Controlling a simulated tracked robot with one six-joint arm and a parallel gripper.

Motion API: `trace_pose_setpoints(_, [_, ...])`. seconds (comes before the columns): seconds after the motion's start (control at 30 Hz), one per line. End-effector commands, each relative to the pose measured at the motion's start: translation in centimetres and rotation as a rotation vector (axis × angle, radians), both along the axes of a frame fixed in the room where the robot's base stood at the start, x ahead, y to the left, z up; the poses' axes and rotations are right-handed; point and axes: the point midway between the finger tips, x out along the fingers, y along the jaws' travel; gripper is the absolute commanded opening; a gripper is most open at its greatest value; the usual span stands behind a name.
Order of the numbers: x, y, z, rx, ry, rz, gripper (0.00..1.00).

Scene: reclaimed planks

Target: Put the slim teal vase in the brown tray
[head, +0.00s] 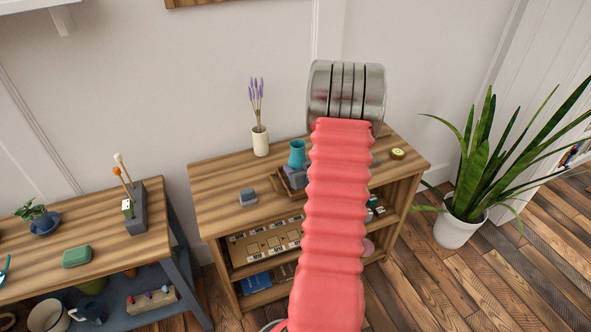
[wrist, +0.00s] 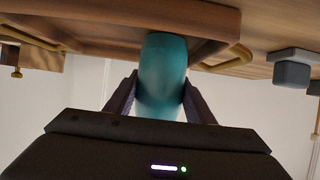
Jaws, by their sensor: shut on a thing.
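The slim teal vase (head: 297,153) stands upright in the head view, left of my arm. In the wrist view, which looks upside down, the vase (wrist: 162,75) sits between the two dark fingers of my gripper (wrist: 160,100), which are shut on it. The brown tray (head: 282,186) is on the shelf top below the vase, partly hidden by my arm. In the wrist view the tray (wrist: 100,25) shows with brass handles, and the vase's far end overlaps it. I cannot tell whether the vase touches the tray floor.
A grey block (head: 248,197) lies on the shelf top left of the tray. A white vase with lavender (head: 260,141) stands behind. A green-topped round thing (head: 397,154) is at the right end. A potted plant (head: 457,225) stands on the floor. The shelf top's left front is clear.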

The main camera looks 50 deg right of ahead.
Motion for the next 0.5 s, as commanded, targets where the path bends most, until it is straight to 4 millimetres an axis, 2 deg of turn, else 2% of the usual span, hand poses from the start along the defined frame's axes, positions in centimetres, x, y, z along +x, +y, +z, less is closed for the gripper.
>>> trace_pose_setpoints(0.37, [0.01,-0.08,-0.18,-0.001,-0.001,-0.001,0.18])
trace_pose_setpoints(0.4, [-0.01,-0.05,-0.21,-0.001,-0.001,-0.001,0.51])
trace_pose_setpoints(0.5, [-0.01,-0.05,-0.2,-0.001,-0.001,-0.001,0.58])
